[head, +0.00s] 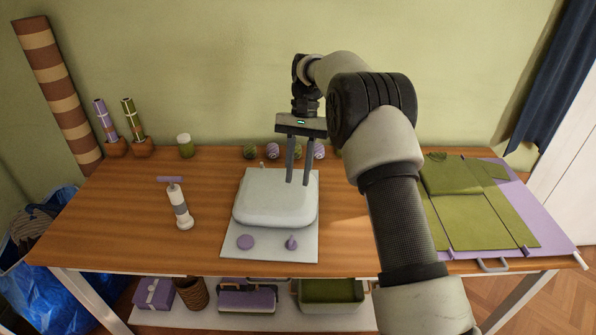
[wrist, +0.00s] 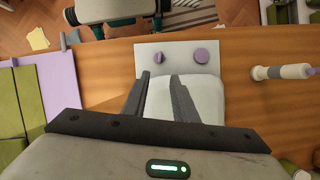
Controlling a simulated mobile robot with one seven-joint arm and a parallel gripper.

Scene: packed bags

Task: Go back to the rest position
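My gripper (head: 298,160) hangs fingers down above the white rounded block (head: 275,199) on the pale grey board (head: 240,254) in the head view. Its two fingers are spread apart with nothing between them. The wrist view also shows the open fingers (wrist: 160,88) over the white block (wrist: 188,98). Whether the fingertips touch the block cannot be told. A purple disc (head: 245,242) and a small purple knobbed piece (head: 291,243) sit at the board's front edge.
Green and purple panels (head: 470,208) lie at the right. Several yarn balls (head: 272,150) line the back edge. Baskets and boxes (head: 248,299) fill the shelf below. The table (head: 120,225) is clear at the left.

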